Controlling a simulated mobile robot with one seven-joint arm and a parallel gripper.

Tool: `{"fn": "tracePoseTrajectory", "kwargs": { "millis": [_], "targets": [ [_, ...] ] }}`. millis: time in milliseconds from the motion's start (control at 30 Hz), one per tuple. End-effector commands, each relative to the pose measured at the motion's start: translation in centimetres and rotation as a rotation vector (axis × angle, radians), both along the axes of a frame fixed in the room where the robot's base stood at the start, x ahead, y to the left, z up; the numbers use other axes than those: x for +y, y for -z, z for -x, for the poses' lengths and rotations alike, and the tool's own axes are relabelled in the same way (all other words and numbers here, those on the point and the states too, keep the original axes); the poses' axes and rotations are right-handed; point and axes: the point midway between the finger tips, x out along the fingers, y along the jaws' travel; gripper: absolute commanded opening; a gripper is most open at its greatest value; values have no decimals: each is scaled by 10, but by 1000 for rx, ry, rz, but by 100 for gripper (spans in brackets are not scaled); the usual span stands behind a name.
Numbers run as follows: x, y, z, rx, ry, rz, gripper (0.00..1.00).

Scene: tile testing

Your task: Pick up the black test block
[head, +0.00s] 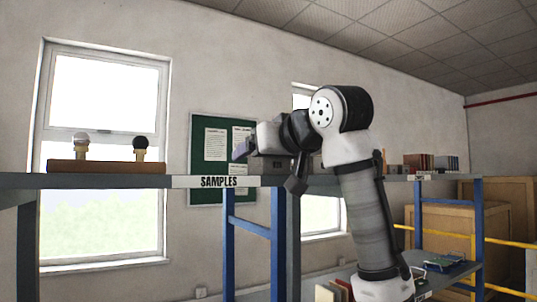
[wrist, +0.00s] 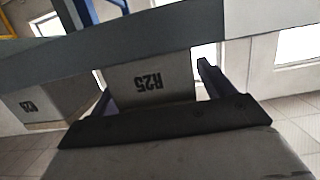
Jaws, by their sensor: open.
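No block is clearly black in either view, so I cannot tell which is the black test block. In the wrist view, a dark grey block marked R25 (wrist: 150,84) shows between the fingers of my gripper (wrist: 154,80), its lettering upside down. I cannot tell how far beyond the fingertips it lies. A second grey block with similar marking (wrist: 28,106) is at the left edge. In the head view my gripper (head: 243,150) is open, pointing left just above the samples shelf (head: 205,182). Part of a grey block (head: 272,166) shows below and behind it.
A brown wooden stand (head: 108,167) on the shelf's left carries two knobbed pieces, one pale-topped (head: 80,141), one black-topped (head: 150,143). Several brown and grey blocks (head: 425,162) stand on the right shelf. Blue posts (head: 228,245) support the shelf. Large wooden crates (head: 440,217) stand at the right.

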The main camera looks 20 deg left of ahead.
Motion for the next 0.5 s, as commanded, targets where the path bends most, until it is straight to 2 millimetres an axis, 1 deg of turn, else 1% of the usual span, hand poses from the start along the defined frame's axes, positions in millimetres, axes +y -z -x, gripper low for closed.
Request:
{"fn": "tracePoseTrajectory", "kwargs": {
  "millis": [67, 233, 500],
  "targets": [
    [3, 0, -3, 0, 0, -1, 81],
    [2, 1, -3, -1, 0, -2, 81],
    [2, 1, -3, 0, 0, -1, 46]
  ]
}}
